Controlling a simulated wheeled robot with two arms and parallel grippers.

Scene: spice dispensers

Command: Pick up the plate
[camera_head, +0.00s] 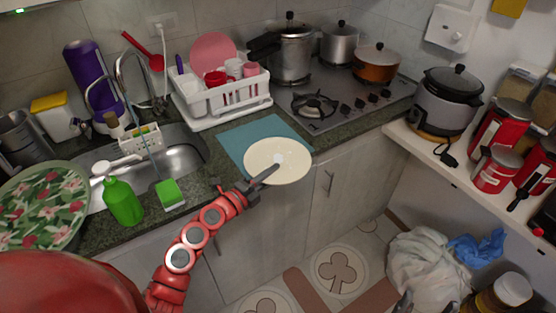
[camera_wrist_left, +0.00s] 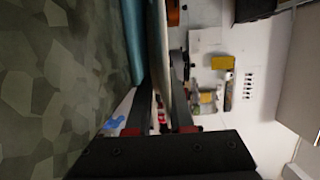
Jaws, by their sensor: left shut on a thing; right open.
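The cream plate (camera_head: 290,170) is at the front edge of the counter, overlapping the front right part of a teal mat (camera_head: 245,138). My left gripper (camera_head: 268,174) is shut on the plate's near left side. In the left wrist view the plate (camera_wrist_left: 158,45) shows edge-on between the two fingers (camera_wrist_left: 160,105), beside the teal mat (camera_wrist_left: 132,40). I cannot tell whether the plate still touches the mat. My right gripper (camera_head: 426,304) barely shows at the bottom edge, low over the floor area; its fingertips are apart and nothing is seen between them.
A white dish rack (camera_head: 225,105) stands behind the mat, with a stove (camera_head: 340,97) to its right. The sink (camera_head: 170,150), a green bottle (camera_head: 122,202) and a green sponge (camera_head: 169,192) are to the left. A shelf (camera_head: 450,165) with a cooker (camera_head: 447,102) is at right.

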